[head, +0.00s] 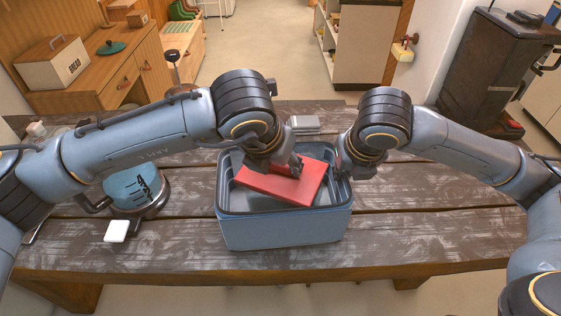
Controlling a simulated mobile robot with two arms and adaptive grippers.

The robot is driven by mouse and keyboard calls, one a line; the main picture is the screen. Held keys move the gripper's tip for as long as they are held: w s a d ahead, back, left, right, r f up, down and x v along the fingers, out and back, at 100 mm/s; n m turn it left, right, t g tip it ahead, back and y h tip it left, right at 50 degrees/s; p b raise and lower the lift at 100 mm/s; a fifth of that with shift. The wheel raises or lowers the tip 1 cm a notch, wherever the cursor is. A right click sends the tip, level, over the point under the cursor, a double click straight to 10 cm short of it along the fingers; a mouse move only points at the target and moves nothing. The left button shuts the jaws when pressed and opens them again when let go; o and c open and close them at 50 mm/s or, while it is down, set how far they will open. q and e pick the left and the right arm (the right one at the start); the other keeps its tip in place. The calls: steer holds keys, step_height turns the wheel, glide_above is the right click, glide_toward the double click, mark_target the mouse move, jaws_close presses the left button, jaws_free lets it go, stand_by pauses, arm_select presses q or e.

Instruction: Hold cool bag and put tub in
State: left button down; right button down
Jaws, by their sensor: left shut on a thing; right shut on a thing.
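The cool bag (285,234) is a blue, open-topped box with a grey inside, standing upright near the middle of the table. The tub (270,183) shows as a red, flat rectangular top, tilted, over the bag's opening.
A small grey box (304,124) lies behind the bag. The wooden table (430,235) is clear at the right front.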

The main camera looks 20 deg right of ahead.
mark_target(282, 175)
arm_select(q)
steer(key=f, duration=0.2)
steer(key=shift+s+a+f, duration=0.3)
steer(key=shift+s+f, duration=0.05)
steer(key=shift+f, duration=0.05)
arm_select(e)
steer(key=shift+a+r, duration=0.1)
steer(key=shift+a, duration=0.2)
arm_select(q)
steer(key=c, duration=0.9)
jaws_free()
steer(key=o, duration=0.3)
steer(key=shift+w+d+f+y, duration=0.1)
steer(key=shift+d+y, duration=0.15)
steer(key=shift+y, duration=0.05)
arm_select(e)
steer(key=shift+w+d, duration=0.1)
steer(key=shift+d, duration=0.2)
arm_select(q)
steer(key=shift+d, duration=0.1)
arm_select(e)
steer(key=shift+d+f, duration=0.15)
steer(key=shift+f, duration=0.05)
arm_select(q)
steer(key=shift+a, duration=0.25)
arm_select(e)
steer(key=shift+a, duration=0.2)
arm_select(q)
steer(key=shift+r, duration=0.2)
